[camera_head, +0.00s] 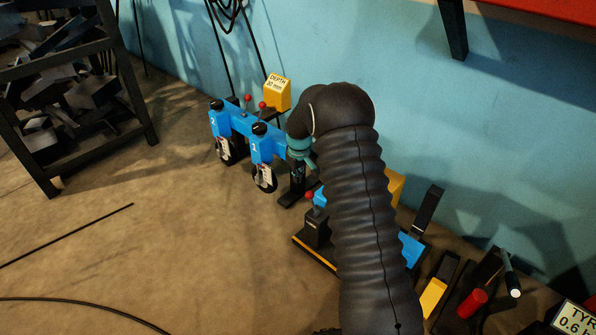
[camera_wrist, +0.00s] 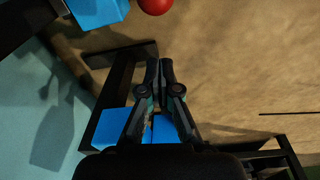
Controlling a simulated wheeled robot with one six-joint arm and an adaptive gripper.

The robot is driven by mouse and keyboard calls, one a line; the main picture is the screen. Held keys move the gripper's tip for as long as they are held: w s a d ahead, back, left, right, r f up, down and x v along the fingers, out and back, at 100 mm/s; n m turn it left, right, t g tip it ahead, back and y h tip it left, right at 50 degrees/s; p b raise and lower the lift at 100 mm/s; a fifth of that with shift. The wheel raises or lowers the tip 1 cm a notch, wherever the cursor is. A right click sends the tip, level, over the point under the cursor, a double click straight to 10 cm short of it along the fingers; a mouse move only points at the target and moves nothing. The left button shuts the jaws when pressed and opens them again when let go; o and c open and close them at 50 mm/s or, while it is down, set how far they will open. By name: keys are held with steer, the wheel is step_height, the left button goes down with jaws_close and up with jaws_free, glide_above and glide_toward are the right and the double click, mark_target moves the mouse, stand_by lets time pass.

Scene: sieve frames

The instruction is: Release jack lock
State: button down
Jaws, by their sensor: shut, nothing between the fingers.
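Two blue jack units stand against the wall in the head view, the one marked 2 (camera_head: 218,118) and the one marked 1 (camera_head: 260,143), on a blue beam. Red ball knobs on thin levers (camera_head: 247,98) (camera_head: 262,105) stand behind them. Another red knob (camera_head: 309,195) is near a black block, beside my arm. My gripper (camera_wrist: 160,66) is shut and empty, its fingers together above the floor. In the wrist view a red ball (camera_wrist: 155,5) is at the top edge, apart from the fingertips. My arm hides part of the equipment. I cannot tell which part is the lock.
A yellow depth sign (camera_head: 278,93) stands behind the units. A dark scrap rack (camera_head: 80,110) is at left. A red cylinder (camera_head: 472,303) and other parts lie at lower right.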

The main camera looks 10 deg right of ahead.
mark_target(313, 203)
steer(key=s, duration=0.1)
steer(key=s+d+f, duration=0.1)
steer(key=s+f, duration=0.1)
steer(key=shift+s+d+f, duration=0.1)
steer(key=shift+d+f, duration=0.15)
steer(key=shift+d, duration=0.1)
steer(key=shift+a, duration=0.1)
stand_by(0.4)
